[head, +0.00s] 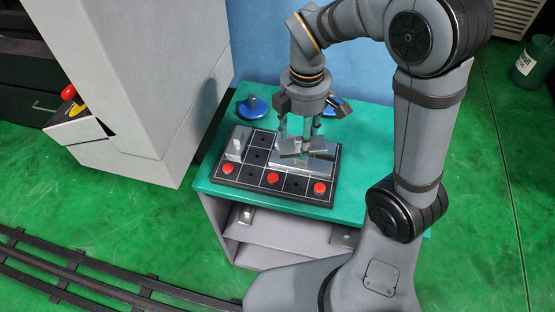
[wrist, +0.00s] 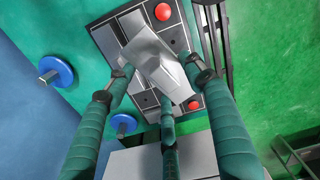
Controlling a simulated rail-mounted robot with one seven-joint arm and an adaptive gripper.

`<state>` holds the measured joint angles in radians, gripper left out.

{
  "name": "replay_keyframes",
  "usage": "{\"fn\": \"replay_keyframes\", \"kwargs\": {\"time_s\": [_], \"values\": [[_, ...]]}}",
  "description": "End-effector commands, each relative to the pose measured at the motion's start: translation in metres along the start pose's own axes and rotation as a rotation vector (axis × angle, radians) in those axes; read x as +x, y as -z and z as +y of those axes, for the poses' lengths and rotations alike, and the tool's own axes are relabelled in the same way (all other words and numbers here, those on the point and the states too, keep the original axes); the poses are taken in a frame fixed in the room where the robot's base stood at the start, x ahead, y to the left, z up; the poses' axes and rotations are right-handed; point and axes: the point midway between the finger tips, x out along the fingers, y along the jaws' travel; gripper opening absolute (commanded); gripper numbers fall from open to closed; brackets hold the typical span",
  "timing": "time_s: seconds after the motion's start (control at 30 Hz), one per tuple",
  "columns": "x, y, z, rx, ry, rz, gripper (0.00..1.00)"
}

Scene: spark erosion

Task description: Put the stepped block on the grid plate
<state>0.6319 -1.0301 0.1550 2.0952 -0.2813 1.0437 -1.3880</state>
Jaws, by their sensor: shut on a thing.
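The stepped block (wrist: 160,65) is grey metal and sits between the fingers of my gripper (head: 300,146). It shows large and tilted in the wrist view, with my green fingers around it. The black grid plate (head: 256,158) lies on the green table top, with white lines and red buttons along its front. My gripper is over the right part of the plate, shut on the block. The fingers partly hide the block in the head view, and I cannot tell whether it touches what is below it.
A small grey upright block (head: 236,147) stands on the plate's left side. A flat silver piece (head: 318,149) lies on its right part. A blue-based knob (head: 252,107) stands behind the plate on the table (head: 372,125). A tall grey cabinet (head: 145,75) is close at left.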

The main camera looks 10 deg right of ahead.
Motion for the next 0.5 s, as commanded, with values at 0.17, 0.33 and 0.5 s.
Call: {"fn": "replay_keyframes", "kwargs": {"time_s": [0.17,0.33,0.5], "values": [[0.008,0.007,0.026,-0.495,0.001,0.001,0.17],[0.015,0.012,0.044,-0.883,0.0,0.001,0.17],[0.019,0.014,0.054,-1.116,-0.001,0.001,0.17]]}}
